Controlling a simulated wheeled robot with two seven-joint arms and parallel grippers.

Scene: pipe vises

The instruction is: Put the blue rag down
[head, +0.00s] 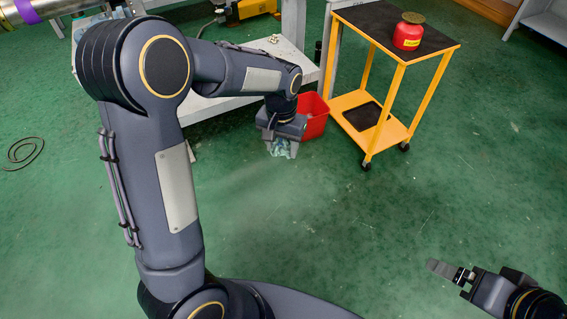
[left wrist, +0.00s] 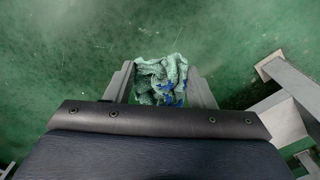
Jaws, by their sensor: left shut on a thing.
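The blue rag (head: 281,149) is a small crumpled cloth, pale blue-green with some darker blue patches. My left gripper (head: 282,141) is shut on it and points down, low in front of the bench. In the left wrist view the rag (left wrist: 162,76) lies bunched between the two fingers of my left gripper (left wrist: 161,88), with green floor behind it. I cannot tell whether its lower edge touches the floor. My right gripper (head: 448,270) is at the lower right, far from the rag, and its finger gap does not show clearly.
A red bin (head: 316,120) stands just right of my left gripper. A yellow trolley (head: 372,130) with a red can (head: 408,32) on top stands further right. A pale bench shelf (head: 240,95) is behind. A dark cable (head: 25,152) lies at left. The middle floor is clear.

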